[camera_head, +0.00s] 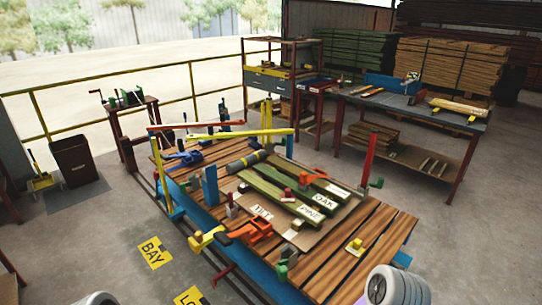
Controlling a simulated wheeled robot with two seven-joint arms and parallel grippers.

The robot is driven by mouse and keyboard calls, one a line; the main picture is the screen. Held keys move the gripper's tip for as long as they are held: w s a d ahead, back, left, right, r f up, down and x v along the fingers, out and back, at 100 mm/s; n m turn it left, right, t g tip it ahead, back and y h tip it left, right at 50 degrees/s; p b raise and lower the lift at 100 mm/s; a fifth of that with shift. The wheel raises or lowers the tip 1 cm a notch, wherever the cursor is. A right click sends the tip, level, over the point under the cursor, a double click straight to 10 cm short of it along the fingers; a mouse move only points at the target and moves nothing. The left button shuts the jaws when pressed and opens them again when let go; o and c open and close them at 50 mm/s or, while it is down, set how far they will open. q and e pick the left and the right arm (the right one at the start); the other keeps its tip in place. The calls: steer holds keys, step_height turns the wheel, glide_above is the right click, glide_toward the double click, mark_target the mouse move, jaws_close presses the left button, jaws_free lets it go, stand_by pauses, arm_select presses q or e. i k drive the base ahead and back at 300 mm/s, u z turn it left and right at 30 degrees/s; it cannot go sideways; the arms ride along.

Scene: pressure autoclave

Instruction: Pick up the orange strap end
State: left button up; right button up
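Two orange pieces lie on the slatted wooden table (384,243). One orange piece (313,176) lies across the green planks (275,195) near the middle of the table. A larger orange-red piece (252,231) lies near the front left edge, beside a yellow piece (207,238). I cannot tell which of them is the strap end; both are small here. Neither gripper's fingers show. Only pale rounded parts, likely of my own arms, show at the bottom edge, well short of both orange pieces.
Blue and yellow uprights and a yellow bar (240,136) rise over the table's left and back. A red post (369,155) stands at its right. A workbench (420,108) stands behind. The table's front right slats are mostly clear, apart from a small yellow block (355,247).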

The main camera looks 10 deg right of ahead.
mark_target(303, 175)
steer(key=z, duration=2.85)
steer(key=i, duration=3.1)
steer(key=u, duration=2.3)
steer(key=i, duration=3.7)
steer(key=u, duration=0.05)
